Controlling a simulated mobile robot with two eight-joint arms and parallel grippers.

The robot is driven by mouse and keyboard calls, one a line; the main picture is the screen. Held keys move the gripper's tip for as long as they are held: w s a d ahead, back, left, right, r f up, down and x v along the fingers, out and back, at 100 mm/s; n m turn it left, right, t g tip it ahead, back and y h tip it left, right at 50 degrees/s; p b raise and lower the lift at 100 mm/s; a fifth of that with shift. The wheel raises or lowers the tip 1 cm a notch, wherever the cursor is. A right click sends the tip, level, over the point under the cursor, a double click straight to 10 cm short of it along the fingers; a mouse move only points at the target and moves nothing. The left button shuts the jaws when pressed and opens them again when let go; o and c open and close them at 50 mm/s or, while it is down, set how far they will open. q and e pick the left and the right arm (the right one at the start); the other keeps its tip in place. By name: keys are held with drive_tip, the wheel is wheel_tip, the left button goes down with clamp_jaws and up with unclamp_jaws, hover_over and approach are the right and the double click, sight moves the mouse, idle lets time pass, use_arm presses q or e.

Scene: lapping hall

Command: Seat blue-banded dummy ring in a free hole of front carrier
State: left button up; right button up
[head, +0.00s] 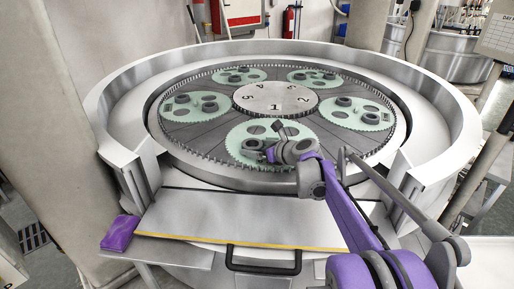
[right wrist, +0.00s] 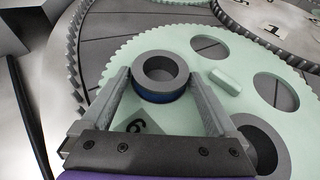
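The front carrier (head: 237,138) is a pale green toothed disc lying by the numbered centre plate, and it fills much of the right wrist view (right wrist: 178,118). The blue-banded dummy ring (right wrist: 158,71) is a grey ring with a blue band low on its side, upright over the carrier. My right gripper (right wrist: 160,82) has one finger against each side of the ring and looks shut on it. In the head view my right gripper (head: 268,153) is low over the carrier. The ring's underside is hidden. Two holes (right wrist: 276,92) look empty in the right wrist view. My left gripper is out of view.
A dark ring (right wrist: 257,138) sits in the carrier at the lower right, and a pale oblong piece (right wrist: 226,80) lies near the holes. Other carriers (head: 195,107) hold dark rings. A toothed ring and the machine's high rim (head: 110,130) surround them.

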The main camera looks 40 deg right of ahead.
drive_tip(key=shift+r, duration=0.15)
drive_tip(key=shift+s+r, duration=0.1)
drive_tip(key=shift+s, duration=0.1)
drive_tip(key=v, duration=1.1)
drive_tip(key=shift+s+r, duration=0.15)
drive_tip(key=shift+s, duration=0.1)
